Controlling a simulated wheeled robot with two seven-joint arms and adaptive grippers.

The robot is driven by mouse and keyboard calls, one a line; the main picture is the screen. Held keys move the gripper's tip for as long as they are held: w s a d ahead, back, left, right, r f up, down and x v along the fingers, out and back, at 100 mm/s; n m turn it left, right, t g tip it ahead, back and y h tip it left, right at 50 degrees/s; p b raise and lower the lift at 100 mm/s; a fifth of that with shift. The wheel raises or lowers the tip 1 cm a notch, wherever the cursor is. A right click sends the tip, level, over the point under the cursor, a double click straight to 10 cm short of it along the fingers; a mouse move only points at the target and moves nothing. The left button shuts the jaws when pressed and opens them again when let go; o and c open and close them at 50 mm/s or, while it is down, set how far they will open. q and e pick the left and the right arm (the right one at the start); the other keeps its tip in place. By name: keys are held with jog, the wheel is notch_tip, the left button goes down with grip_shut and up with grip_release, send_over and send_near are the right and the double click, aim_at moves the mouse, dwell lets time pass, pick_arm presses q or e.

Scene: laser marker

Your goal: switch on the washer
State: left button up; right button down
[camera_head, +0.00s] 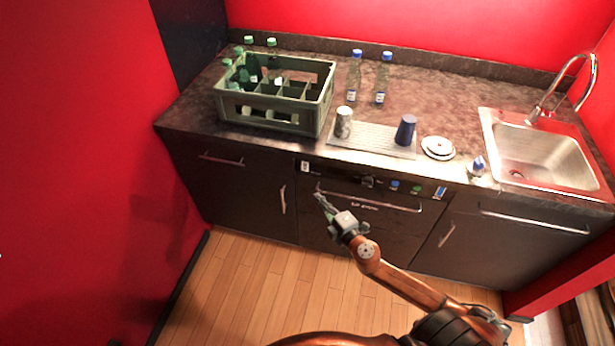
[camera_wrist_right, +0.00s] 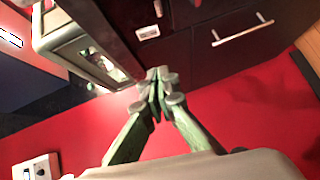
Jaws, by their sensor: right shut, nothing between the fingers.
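The washer (camera_head: 345,225) is a dark built-in appliance under the counter, with a long metal handle across its front. Its control strip (camera_head: 345,177) has a small white element (camera_head: 305,166) at the left end, a dark knob (camera_head: 367,182) near the middle and blue and green buttons (camera_head: 404,187) to the right. My right gripper (camera_head: 322,201) is shut and empty in front of the washer's upper left, near the handle's left end. In the wrist view its closed fingertips (camera_wrist_right: 158,82) are below the white element (camera_wrist_right: 148,33); contact cannot be told. My left gripper is out of view.
On the counter stand a green bottle crate (camera_head: 265,122), two clear bottles (camera_head: 354,80), a drying mat (camera_head: 372,138) with two cups, plates (camera_head: 438,148) and a sink (camera_head: 545,155). Cabinets flank the washer. The wooden floor (camera_head: 240,275) in front is clear.

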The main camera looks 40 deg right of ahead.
send_near(302, 169)
jog(key=w+a, duration=0.3)
jog(key=shift+w+d+f+b, duration=0.2)
jog(key=shift+w+d+b, duration=0.35)
jog(key=shift+w+d, duration=0.25)
jog(key=shift+w+d+f+b, duration=0.15)
jog(key=shift+w+d+b, duration=0.4)
jog(key=shift+d, duration=0.3)
